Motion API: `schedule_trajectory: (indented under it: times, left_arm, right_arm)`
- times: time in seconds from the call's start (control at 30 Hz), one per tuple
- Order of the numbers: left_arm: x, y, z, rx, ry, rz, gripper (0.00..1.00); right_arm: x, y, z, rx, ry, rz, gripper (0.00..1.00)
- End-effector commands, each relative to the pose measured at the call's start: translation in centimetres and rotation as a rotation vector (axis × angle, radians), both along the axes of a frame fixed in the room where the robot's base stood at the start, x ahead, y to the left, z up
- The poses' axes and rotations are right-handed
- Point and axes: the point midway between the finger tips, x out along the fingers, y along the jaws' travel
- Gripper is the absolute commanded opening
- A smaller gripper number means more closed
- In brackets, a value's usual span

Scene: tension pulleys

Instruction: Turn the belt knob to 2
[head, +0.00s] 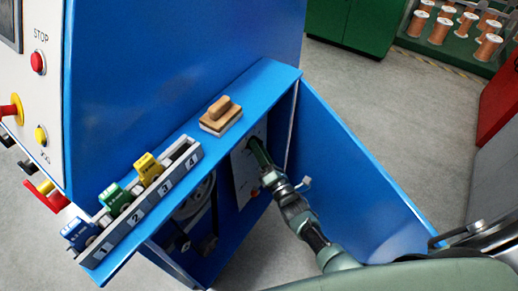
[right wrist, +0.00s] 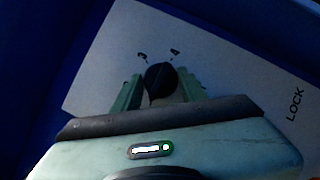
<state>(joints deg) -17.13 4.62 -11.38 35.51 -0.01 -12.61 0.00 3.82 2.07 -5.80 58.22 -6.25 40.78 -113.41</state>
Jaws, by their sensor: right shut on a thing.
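In the head view the white panel (head: 240,183) is inside the open blue machine compartment, and the knob is hidden behind my gripper. My right gripper (head: 258,152) reaches into the compartment. In the right wrist view its two green fingers (right wrist: 161,90) lie on either side of the knob, shut on it. My left gripper is not in view.
The word LOCK (right wrist: 295,104) is printed on the panel's right side. The open blue door (head: 345,175) stands right of my arm. A numbered rack (head: 150,200) with coloured blocks and a wooden-handled block (head: 221,115) sit on the ledge above. Pulleys (head: 195,198) are left of the panel.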

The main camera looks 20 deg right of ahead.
Motion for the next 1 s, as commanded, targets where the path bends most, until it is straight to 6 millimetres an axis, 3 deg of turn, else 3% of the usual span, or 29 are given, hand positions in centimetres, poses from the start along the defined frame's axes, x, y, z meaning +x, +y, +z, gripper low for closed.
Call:
schedule_trajectory:
  times: [0.37, 1.0]
  left_arm:
    - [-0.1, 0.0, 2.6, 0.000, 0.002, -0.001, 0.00]
    - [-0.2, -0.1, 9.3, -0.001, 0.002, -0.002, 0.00]
  right_arm:
    - [-0.1, 0.1, 0.6, 0.139, 0.112, 0.000, 0.01]
    - [0.0, -0.1, 1.1, 0.592, 0.469, -0.001, 0.01]
